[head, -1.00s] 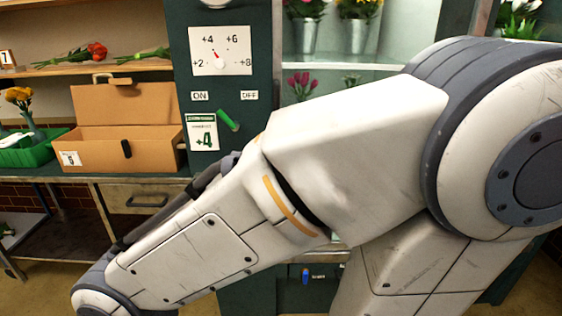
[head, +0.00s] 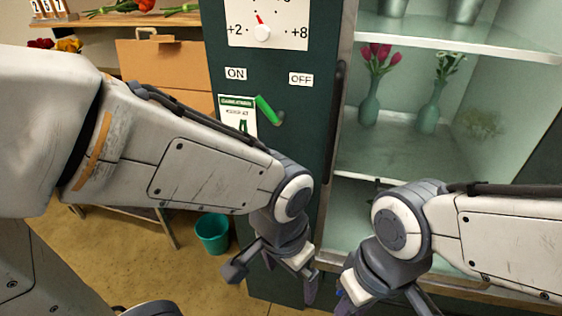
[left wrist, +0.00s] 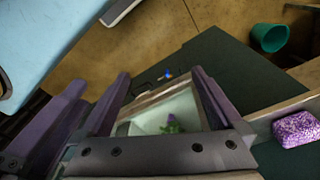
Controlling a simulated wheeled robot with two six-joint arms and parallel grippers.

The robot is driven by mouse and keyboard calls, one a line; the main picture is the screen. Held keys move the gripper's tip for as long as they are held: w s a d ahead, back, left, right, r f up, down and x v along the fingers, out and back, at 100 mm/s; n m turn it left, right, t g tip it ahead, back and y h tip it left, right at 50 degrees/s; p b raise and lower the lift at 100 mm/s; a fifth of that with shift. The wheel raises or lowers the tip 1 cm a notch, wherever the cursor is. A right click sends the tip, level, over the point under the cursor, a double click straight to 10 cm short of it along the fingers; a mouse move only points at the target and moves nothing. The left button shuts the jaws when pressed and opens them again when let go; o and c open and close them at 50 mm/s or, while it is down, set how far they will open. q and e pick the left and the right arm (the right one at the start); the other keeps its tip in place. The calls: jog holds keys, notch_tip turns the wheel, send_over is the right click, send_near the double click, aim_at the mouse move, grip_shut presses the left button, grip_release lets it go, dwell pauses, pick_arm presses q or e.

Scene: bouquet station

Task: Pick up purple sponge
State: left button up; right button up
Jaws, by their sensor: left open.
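The purple sponge (left wrist: 297,128) is a speckled block at the right edge of the left wrist view. In the head view my left gripper (head: 290,280) hangs low in front of the dark green cabinet panel. My right gripper (head: 368,300) is at the bottom of the head view, and its fingertips are cut off or hidden.
A glass-fronted display case (head: 450,48) with flower vases stands at the right. The green panel (head: 285,150) carries a dial and a green lever (head: 267,110). A cardboard box (head: 165,65) is on the left counter. A teal bin (head: 212,233) stands on the floor.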

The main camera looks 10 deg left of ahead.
pick_arm(q)
jog(key=w+a+r+n+t+p, duration=0.1)
jog(key=w+a+r+p, duration=0.25)
jog(key=w+p, duration=0.2)
jog(key=w+a+r+n+t+p, duration=0.1)
jog(key=w+a+r+n+p, duration=0.1)
jog(key=w+r+p, duration=0.35)
jog(key=w+a+n+t+p, duration=0.2)
jog(key=w+a+n+p, duration=0.1)
jog(key=w+a+p, duration=0.7)
jog(key=shift+y, duration=0.3)
jog(key=b+x, duration=0.1)
jog(key=x, duration=0.1)
jog(key=b+x, duration=0.1)
jog(key=x, duration=0.1)
jog(key=shift+w+d+f, duration=0.15)
jog(key=shift+w+f, duration=0.05)
jog(key=shift+w, duration=0.2)
jog(key=shift+w+f+b, duration=0.2)
jog(key=shift+f+b, duration=0.1)
jog(key=shift+f, duration=0.15)
jog(key=shift+x, duration=2.5)
jog(key=shift+d, duration=0.15)
jog(key=c, duration=1.1)
jog(key=shift+s+r, duration=0.1)
jog(key=shift+r, duration=0.05)
